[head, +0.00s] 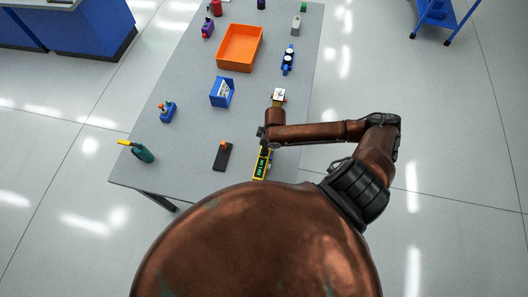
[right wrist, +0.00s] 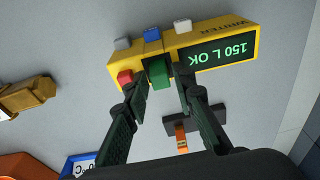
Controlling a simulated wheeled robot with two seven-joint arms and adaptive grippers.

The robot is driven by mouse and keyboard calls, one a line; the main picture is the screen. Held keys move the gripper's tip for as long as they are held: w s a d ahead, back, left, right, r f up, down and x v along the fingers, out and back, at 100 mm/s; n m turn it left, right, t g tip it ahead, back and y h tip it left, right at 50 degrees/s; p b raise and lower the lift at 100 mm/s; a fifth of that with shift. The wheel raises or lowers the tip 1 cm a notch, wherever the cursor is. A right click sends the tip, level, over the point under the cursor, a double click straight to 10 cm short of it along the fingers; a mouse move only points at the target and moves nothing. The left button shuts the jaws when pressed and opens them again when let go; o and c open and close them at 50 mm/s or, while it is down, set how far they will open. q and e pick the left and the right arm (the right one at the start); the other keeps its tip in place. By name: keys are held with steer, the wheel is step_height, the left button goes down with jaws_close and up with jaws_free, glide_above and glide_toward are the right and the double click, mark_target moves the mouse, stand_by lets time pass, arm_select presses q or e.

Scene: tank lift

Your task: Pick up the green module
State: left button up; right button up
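The green module (right wrist: 158,72) is a small green block on the front of a yellow device (right wrist: 205,38) with a green "150 L OK" display, seen in the right wrist view. In the head view the yellow device (head: 262,163) lies near the table's front edge, below my right gripper (head: 264,137), whose fingers are mostly hidden. My left gripper is not in view.
On the grey table (head: 190,145) a dark box with an orange knob (head: 222,156) lies left of the device. The table's right edge is close.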

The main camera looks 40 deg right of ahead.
steer(key=shift+c, duration=0.7)
jaws_close()
steer(key=shift+r, duration=0.1)
